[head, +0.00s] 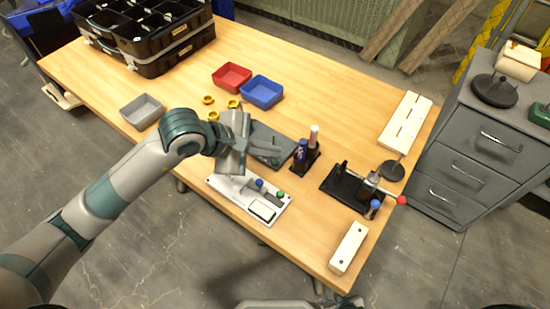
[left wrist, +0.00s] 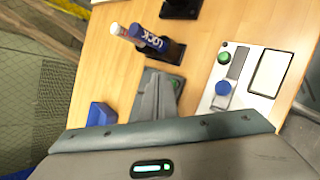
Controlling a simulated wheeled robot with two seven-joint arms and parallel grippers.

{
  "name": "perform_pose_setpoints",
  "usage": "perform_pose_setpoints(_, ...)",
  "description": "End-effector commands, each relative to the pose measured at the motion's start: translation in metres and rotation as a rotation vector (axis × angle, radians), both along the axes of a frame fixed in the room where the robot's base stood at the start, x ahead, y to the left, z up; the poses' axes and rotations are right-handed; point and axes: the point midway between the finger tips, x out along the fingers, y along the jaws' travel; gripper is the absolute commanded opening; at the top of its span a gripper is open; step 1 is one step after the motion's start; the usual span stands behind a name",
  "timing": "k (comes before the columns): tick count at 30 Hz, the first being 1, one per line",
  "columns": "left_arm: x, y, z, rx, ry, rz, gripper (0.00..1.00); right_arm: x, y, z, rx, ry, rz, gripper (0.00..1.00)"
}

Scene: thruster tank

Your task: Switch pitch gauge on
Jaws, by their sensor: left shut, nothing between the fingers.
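A white panel (head: 226,184), which I take to be the pitch gauge, lies near the table's front edge. It carries a blue knob (head: 260,183), a green button (head: 279,193), a dark strip and a pale, black-framed display (head: 262,210). In the left wrist view the green button (left wrist: 223,57), blue knob (left wrist: 223,89) and display (left wrist: 271,72) show at the right; the display looks blank. My left gripper (head: 277,150) is shut and empty, behind the panel and apart from it; its fingers (left wrist: 158,78) also show in the wrist view. My right gripper is out of view.
A dark grey plate (head: 283,141) lies under my left fingers. A holder with a blue bottle (head: 301,150) stands right of them. A black fixture with a red-tipped lever (head: 400,200) and a white block (head: 348,247) are further right. Red (head: 232,76) and blue (head: 262,91) trays stand behind.

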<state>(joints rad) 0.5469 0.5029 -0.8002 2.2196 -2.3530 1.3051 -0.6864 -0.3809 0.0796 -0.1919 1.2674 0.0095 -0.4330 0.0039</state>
Motion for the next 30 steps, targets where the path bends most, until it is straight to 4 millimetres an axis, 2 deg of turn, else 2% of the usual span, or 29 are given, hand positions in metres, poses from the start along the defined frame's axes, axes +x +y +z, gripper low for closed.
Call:
perform_pose_setpoints(18,0.000,0.000,0.046,0.000,-0.001,0.001,0.00,0.000,0.000,0.024,0.000,0.000,0.000,0.31)
perform_pose_setpoints(30,0.000,0.000,0.050,0.000,0.000,0.000,0.00,0.000,0.000,0.025,0.000,0.000,0.000,0.31)
